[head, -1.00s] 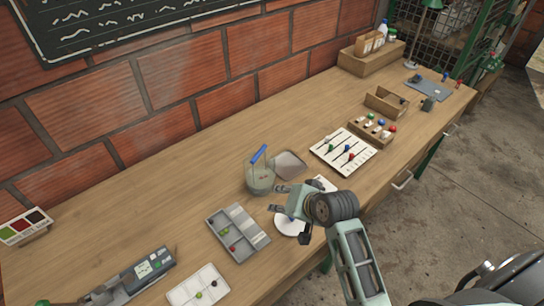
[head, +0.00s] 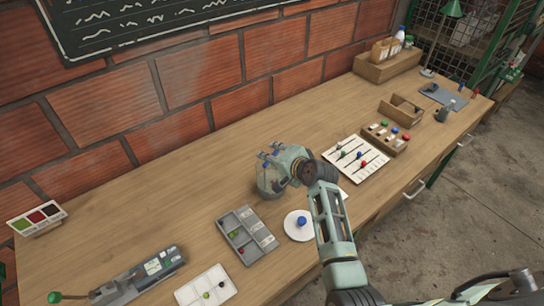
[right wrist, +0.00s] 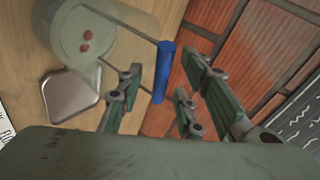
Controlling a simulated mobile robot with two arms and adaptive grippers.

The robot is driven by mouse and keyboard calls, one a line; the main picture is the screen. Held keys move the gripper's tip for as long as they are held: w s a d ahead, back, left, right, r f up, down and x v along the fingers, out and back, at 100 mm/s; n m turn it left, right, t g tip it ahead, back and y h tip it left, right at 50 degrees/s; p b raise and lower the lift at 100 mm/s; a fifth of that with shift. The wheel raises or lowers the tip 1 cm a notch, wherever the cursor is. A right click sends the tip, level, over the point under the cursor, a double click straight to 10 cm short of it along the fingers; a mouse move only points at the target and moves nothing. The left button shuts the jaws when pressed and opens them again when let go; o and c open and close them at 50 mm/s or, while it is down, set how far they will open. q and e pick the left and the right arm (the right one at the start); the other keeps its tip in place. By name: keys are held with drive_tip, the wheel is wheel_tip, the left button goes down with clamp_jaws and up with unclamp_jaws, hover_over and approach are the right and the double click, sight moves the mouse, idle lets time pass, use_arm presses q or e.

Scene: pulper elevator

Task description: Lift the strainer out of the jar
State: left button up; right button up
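The glass jar (head: 270,184) stands on the bench, partly hidden behind my right gripper (head: 269,155) in the head view. The right wrist view shows the jar (right wrist: 82,35) with red pieces inside. The strainer's blue handle (right wrist: 163,73) and thin wire stems (right wrist: 132,31) show there, the stems running to the jar. My right gripper (right wrist: 165,97) is open, with the blue handle in the gap between its fingers. I cannot tell whether any finger touches it. My left gripper is not in view.
A square metal tray (right wrist: 72,95) lies beside the jar. In the head view, a grey compartment tray (head: 232,238) and a white disc (head: 290,228) with a blue knob (head: 301,221) are nearby. The brick wall (head: 165,105) is behind. The bench left of the jar is clear.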

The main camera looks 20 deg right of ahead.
drive_tip(key=shift+w+a+f, duration=0.15)
drive_tip(key=shift+w+f, duration=0.05)
drive_tip(key=shift+w, duration=0.2)
drive_tip(key=shift+c, duration=0.2)
clamp_jaws()
drive_tip(key=shift+r+p, duration=3.05)
drive_tip(key=shift+p, duration=0.3)
wheel_tip(320, 180, up, 9)
